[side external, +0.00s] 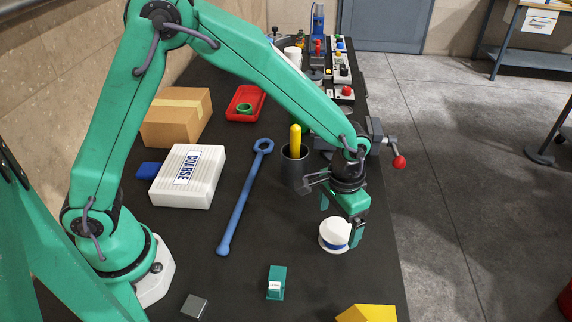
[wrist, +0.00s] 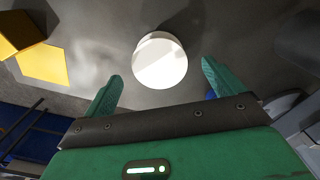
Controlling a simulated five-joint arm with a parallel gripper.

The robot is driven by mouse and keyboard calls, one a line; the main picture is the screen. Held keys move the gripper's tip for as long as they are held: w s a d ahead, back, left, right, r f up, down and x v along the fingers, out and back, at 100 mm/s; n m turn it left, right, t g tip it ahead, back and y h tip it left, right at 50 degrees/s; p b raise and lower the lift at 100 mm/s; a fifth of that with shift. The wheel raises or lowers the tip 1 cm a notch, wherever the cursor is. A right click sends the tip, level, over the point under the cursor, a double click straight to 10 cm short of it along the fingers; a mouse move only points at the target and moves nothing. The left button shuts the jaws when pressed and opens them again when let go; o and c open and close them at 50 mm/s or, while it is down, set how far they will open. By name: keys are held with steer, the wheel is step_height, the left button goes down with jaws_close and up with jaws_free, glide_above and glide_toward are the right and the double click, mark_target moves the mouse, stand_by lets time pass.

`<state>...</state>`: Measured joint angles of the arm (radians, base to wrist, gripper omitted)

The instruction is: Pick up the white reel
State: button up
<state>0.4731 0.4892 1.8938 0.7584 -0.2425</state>
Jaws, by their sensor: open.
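The white reel (side external: 334,232) stands on the black bench top in the side view, below my gripper, with a blue band around its middle. In the wrist view the reel (wrist: 160,62) shows as a white round top, ahead of the fingertips and between their lines. My gripper (side external: 341,218) is open above and around the reel's right side, one finger hanging in front of it. In the wrist view both green fingers of my gripper (wrist: 160,75) are apart and nothing is between their pads. I cannot tell whether a finger touches the reel.
A dark cup (side external: 294,169) holding a yellow rod stands behind the reel. A teal block (side external: 276,283) and a yellow block (side external: 367,313) lie nearer the front. A blue wrench (side external: 241,202) lies left. A vise with a red-knobbed handle (side external: 398,161) is behind. Bench around the reel is clear.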

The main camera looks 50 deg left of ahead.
mark_target(337, 230)
steer(key=shift+f, duration=2.25)
steer(key=c, duration=1.1)
steer(key=shift+c, duration=0.2)
steer(key=shift+r, duration=0.15)
steer(key=shift+r, duration=0.5)
step_height(337, 230, up, 3)
steer(key=shift+s+d+r, duration=0.1)
steer(key=shift+d+r, duration=0.05)
steer(key=s+d+r, duration=0.6)
steer(key=s, duration=0.3)
steer(key=shift+s+r, duration=0.25)
steer(key=shift+s, duration=0.1)
